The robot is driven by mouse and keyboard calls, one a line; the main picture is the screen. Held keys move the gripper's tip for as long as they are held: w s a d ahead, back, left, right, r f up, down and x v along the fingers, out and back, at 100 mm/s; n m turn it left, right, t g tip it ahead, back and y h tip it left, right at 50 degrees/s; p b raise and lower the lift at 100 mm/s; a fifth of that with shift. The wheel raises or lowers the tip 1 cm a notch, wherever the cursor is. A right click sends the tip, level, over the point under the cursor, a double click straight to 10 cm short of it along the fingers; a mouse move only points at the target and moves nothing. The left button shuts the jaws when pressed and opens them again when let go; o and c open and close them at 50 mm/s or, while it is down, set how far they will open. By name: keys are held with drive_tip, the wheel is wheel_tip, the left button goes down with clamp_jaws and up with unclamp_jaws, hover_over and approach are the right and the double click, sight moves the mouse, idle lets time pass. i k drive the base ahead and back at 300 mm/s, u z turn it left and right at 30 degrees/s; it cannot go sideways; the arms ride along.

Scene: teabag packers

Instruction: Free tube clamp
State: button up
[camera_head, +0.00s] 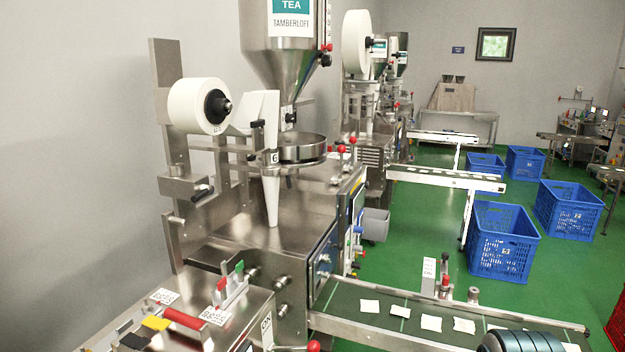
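The nearest packing machine has a white paper funnel that narrows into a white forming tube (272,200), standing upright over the steel deck. A small collar with a dark mark (270,157) sits around the upper tube; it looks like the tube clamp, but I cannot tell surely. A short black-topped upright lever (258,126) stands beside the collar. I cannot tell whether the clamp is tight or loose. My gripper is not in view. Only a dark banded part of my arm shows at the lower right edge, over the conveyor and well away from the tube.
A paper roll (198,106) hangs left of the tube, and a steel hopper (283,45) stands above a round pan (301,147). A conveyor (345,300) with several teabags runs along the front. Blue crates (502,240) stand on the green floor at right.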

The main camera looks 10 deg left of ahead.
sight(286, 171)
drive_tip(key=u, duration=1.3)
drive_tip(key=i, duration=0.7)
drive_tip(key=z, duration=1.55)
drive_tip(key=i, duration=0.5)
